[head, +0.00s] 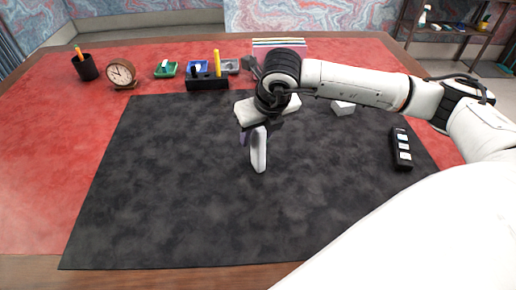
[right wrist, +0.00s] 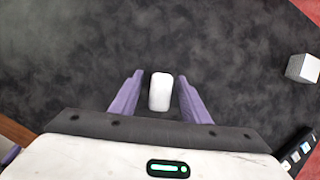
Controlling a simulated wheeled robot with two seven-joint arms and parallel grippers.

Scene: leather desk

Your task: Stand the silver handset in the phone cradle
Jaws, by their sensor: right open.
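The silver handset (head: 259,152) shows as a pale, rounded slab on the black desk mat, long side up in the head view. In the right wrist view the handset (right wrist: 160,92) lies between the two purple fingers, with a gap on each side. My right gripper (head: 257,136) is open around its upper part in the head view; its fingers also show in the right wrist view (right wrist: 160,78). The hand hides part of the handset and whatever is behind it. I cannot make out the phone cradle for certain. My left gripper is not in view.
A small white block (head: 343,108) and a black strip with several pale pads (head: 401,148) lie on the right of the mat (head: 150,200). A pen cup (head: 85,67), a clock (head: 121,73) and a black organizer (head: 207,82) stand along the back. The mat's left and front are clear.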

